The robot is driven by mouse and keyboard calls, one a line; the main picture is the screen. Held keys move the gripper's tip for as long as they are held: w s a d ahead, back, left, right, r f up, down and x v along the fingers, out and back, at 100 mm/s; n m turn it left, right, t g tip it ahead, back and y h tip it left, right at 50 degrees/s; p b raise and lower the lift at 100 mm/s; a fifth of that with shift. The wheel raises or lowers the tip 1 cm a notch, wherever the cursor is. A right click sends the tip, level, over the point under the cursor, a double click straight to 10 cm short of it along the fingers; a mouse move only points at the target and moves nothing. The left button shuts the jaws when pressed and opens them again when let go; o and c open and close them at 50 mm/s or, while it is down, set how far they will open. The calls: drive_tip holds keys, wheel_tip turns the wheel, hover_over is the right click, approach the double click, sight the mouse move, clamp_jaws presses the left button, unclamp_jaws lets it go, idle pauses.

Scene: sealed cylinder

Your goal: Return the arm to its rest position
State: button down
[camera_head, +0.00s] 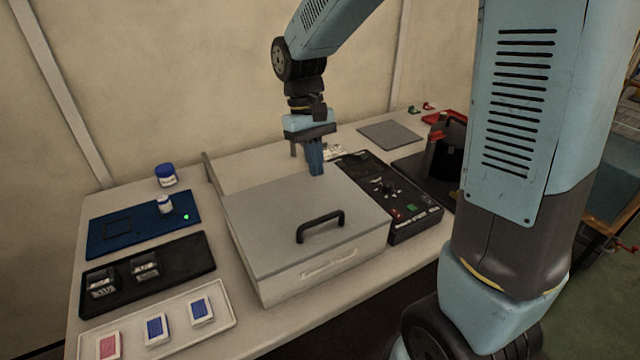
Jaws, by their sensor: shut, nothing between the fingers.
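My gripper (308,162) hangs at the end of my light-blue arm (335,22), pointing down. It is above or just behind the far part of the closed grey lid of a box (285,210) in the middle of the bench. Its blue fingers are shut with nothing seen between them. I cannot tell whether the fingertips touch the lid. The near part of my arm (525,110) fills the right of the view.
A black handle (320,226) stands up from the lid. A black control panel (385,195) lies right of the box. At left are a blue mat (130,228), a black tray (190,258), a white tray (185,335) with packets, and a blue-lidded jar (166,175).

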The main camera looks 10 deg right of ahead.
drive_tip(key=s+d+r+m+t+y, duration=0.15)
drive_tip(key=s+d+r+t, duration=0.3)
drive_tip(key=d+r, duration=0.45)
drive_tip(key=s+d+r+m+t, duration=0.2)
drive_tip(key=s+d, duration=0.4)
drive_tip(key=s, duration=0.3)
drive_tip(key=shift+r+t, duration=0.9)
drive_tip(key=shift+t, duration=0.25)
drive_tip(key=shift+a+m, duration=0.15)
drive_tip(key=shift+m, duration=0.1)
